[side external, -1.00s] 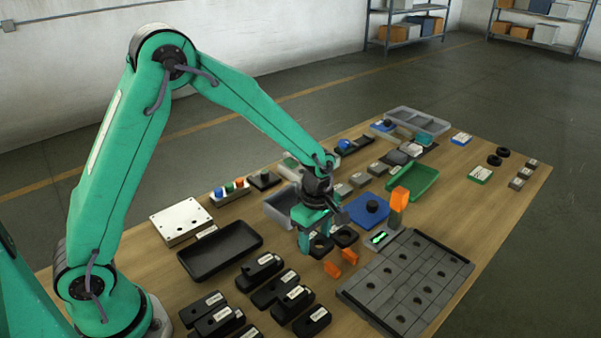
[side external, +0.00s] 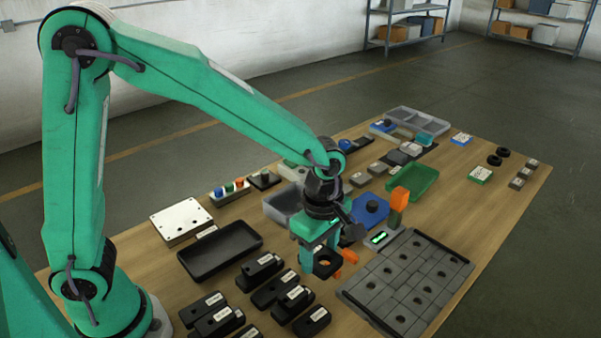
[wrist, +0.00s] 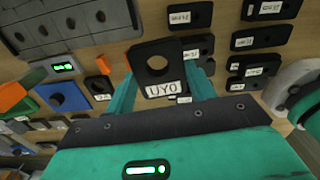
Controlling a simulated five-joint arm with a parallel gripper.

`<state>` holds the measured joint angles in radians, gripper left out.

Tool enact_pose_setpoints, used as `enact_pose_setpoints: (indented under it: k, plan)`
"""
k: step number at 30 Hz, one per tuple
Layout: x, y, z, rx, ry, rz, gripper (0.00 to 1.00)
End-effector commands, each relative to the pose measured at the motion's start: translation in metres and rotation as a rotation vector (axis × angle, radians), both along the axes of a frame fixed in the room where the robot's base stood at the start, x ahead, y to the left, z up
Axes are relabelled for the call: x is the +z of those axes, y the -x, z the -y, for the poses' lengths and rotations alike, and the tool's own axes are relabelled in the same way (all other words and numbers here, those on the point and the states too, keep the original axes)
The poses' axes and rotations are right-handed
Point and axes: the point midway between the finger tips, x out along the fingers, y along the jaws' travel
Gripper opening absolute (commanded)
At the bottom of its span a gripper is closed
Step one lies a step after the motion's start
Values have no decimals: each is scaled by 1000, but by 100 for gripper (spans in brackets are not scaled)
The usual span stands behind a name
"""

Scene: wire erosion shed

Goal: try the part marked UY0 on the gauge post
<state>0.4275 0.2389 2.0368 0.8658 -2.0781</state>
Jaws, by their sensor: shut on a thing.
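My gripper (side external: 322,262) is shut on a black part (side external: 328,266) with a round hole. In the wrist view the part (wrist: 162,68) sits between the green fingers, and its white label reads UY0. It appears to be held above the wooden table. An upright post (side external: 398,202), orange above and green below, stands to the right, apart from the part. A small grey box with a lit green display (side external: 380,238) is in front of it. I cannot tell for sure which of these is the gauge post.
Small orange pieces (side external: 347,257) are close behind my gripper. A grey plate with several holes (side external: 405,283) lies at the right, and a black tray (side external: 219,250) at the left. Several labelled black parts (side external: 262,272) lie in front. A blue block (side external: 371,209) is behind.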

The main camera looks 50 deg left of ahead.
Motion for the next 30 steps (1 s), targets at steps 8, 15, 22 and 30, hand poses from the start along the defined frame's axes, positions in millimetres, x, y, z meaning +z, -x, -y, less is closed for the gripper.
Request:
enact_pose_setpoints:
  k: [8, 15, 22, 30]
  plan:
    - [1, 0, 1, 0, 1, 2, 15]
    - [1, 0, 1, -1, 1, 2, 15]
    - [1, -6, -3, 13, 1, 2, 15]
    - [3, -38, -29, 93, 1, 2, 15]
